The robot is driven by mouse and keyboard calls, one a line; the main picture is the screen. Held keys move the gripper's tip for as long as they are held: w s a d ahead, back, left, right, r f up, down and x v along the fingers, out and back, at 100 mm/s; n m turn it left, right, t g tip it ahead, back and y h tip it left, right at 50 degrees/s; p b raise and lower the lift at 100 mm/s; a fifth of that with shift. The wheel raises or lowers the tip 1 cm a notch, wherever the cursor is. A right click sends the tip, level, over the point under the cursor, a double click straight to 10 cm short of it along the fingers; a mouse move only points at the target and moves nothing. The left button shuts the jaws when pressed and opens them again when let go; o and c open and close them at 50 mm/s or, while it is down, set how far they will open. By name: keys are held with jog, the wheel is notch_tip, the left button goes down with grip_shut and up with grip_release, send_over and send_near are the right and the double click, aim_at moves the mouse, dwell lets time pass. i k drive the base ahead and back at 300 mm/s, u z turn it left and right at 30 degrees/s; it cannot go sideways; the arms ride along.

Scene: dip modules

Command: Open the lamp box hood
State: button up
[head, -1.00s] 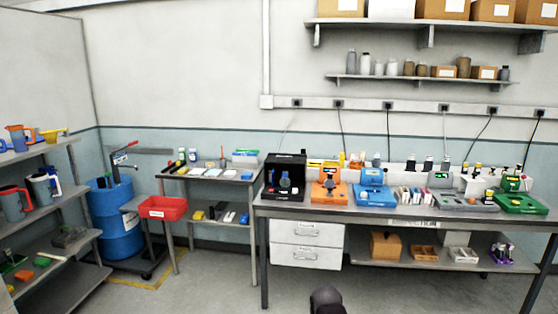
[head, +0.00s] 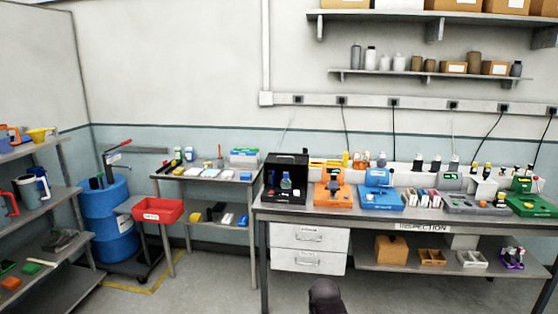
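A black box (head: 300,162), which looks like the lamp box, stands at the left end of the long workbench. A small blue-grey item (head: 286,183) shows at its dark front; I cannot tell whether it is inside or in front. The position of the hood is too small and dark to tell. A dark rounded part of my arm (head: 326,296) pokes up at the bottom middle, well in front of the bench. My gripper's fingers are not in view.
An orange device (head: 333,199) and a blue device (head: 381,199) stand right of the box on the workbench (head: 340,217). A red bin (head: 158,211), a blue drum (head: 107,220) and a small side table (head: 205,176) are to the left. Floor (head: 215,285) before the bench is clear.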

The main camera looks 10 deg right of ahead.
aim_at(270, 159)
jog(key=z, duration=0.05)
jog(key=i, duration=0.3)
jog(key=z, duration=0.05)
jog(key=k, duration=0.7)
jog(key=u, duration=0.2)
jog(key=i, duration=0.4)
jog(key=u, duration=0.55)
jog(key=i, duration=1.85)
jog(key=z, duration=0.7)
jog(key=i, duration=0.6)
jog(key=z, duration=0.25)
